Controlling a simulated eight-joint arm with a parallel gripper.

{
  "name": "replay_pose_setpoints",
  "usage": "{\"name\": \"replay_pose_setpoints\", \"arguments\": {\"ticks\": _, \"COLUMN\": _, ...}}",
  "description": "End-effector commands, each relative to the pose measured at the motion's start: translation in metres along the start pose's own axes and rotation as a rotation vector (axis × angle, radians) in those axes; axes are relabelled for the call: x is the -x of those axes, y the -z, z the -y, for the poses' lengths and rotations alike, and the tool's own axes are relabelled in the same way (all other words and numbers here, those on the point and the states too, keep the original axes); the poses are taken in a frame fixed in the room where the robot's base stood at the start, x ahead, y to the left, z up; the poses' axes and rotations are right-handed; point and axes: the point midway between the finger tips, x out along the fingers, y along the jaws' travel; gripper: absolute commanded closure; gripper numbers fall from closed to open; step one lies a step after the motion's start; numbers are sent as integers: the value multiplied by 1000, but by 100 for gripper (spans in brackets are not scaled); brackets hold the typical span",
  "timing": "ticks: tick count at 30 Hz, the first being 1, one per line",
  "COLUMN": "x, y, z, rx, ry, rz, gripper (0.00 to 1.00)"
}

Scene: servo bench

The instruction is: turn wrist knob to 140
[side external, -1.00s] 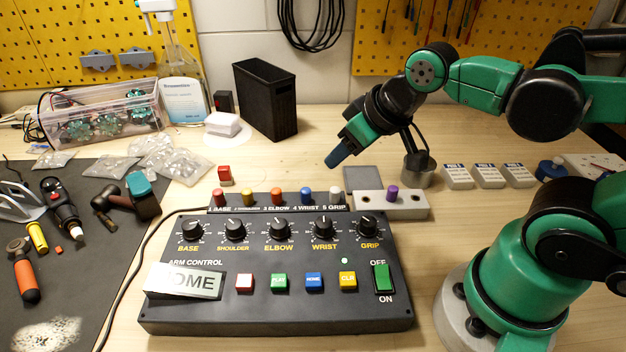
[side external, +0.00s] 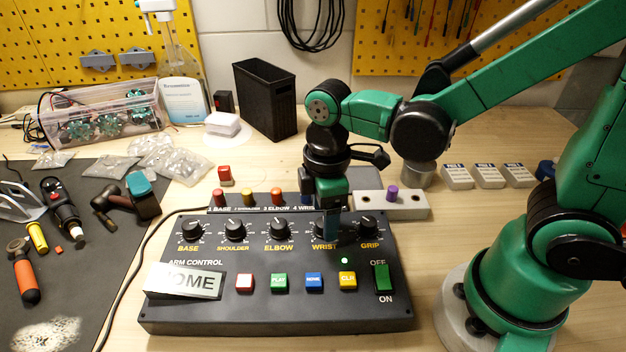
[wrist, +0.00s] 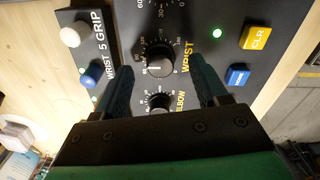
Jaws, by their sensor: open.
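The wrist knob (wrist: 159,62) is a black dial with a white pointer line and a printed scale around it. In the wrist view it sits between the tips of my two blue fingers, with a gap on each side. In the side view my gripper (side external: 331,238) points down over the WRIST position of the black control box (side external: 215,322) and hides most of the knob (side external: 318,228). My gripper (wrist: 163,82) is open and holds nothing. I cannot tell how far the fingertips are above the panel.
The elbow knob (side external: 279,228) and grip knob (side external: 369,226) flank the wrist knob. Coloured buttons, such as the yellow CLR button (side external: 347,281), lie in front. A row of pegs, including a red one (side external: 276,197), stands behind. A grey block with a purple peg (side external: 392,194) is at right.

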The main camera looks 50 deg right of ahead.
Motion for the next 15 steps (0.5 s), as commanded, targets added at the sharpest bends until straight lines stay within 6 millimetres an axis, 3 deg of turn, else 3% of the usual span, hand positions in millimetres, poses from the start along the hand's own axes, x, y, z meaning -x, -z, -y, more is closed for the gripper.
{"name": "replay_pose_setpoints", "arguments": {"ticks": 6, "x": -12, "y": 0, "z": 0, "rx": -1, "ry": 0, "rz": -1, "gripper": 34}}
{"name": "replay_pose_setpoints", "arguments": {"ticks": 15, "x": -14, "y": 0, "z": 0, "rx": -2, "ry": -1, "rz": -1, "gripper": 36}}
